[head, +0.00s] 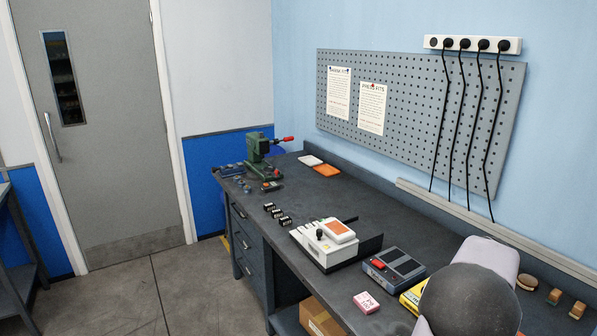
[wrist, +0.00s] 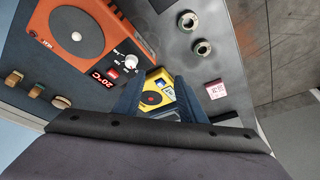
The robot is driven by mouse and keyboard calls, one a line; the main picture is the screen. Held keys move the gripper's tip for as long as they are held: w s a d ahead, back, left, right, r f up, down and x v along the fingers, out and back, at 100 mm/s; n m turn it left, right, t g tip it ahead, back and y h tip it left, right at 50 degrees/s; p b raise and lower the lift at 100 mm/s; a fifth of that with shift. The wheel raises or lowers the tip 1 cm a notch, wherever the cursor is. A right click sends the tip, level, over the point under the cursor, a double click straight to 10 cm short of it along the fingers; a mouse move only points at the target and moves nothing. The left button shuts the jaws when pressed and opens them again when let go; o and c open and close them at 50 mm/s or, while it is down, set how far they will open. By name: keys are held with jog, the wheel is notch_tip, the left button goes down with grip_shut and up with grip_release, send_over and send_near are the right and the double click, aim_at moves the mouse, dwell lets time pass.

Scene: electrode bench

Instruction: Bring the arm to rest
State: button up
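My gripper (wrist: 157,90) shows in the wrist view, with two blue fingers reaching out from a dark palm. The fingers stand apart and hold nothing. A yellow device (wrist: 156,100) with a dark dial shows through the gap, on the bench beyond the fingers. In the head view my arm fills the lower right corner and hides part of the bench (head: 345,213). My gripper's fingers cannot be made out in the head view.
In the wrist view, an orange hotplate (wrist: 75,35) reading 20°C, two metal rings (wrist: 188,20) and a pink box (wrist: 215,89) lie around. In the head view, a white instrument (head: 315,248), a grey device (head: 394,272) and a green press (head: 257,150) stand on the bench.

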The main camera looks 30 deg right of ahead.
jog(key=w+a+f+n+y, duration=0.1)
jog(key=w+a, duration=0.3)
jog(key=a, duration=0.4)
jog(key=w+a+f+n+g+y, duration=0.1)
jog(key=w+a+n, duration=0.15)
jog(key=a, duration=0.55)
jog(key=w+a+f+n, duration=0.1)
jog(key=w+a, duration=0.4)
jog(key=a, duration=0.4)
jog(key=s+a+f+n+g, duration=0.1)
jog(key=s+a, duration=0.4)
jog(key=a, duration=0.6)
jog(key=s+a+f+n+g, duration=0.1)
jog(key=s+a, duration=0.4)
jog(key=a, duration=0.6)
jog(key=shift+f+n+y, duration=0.4)
jog(key=shift+f+n, duration=0.5)
jog(key=shift+n, duration=0.25)
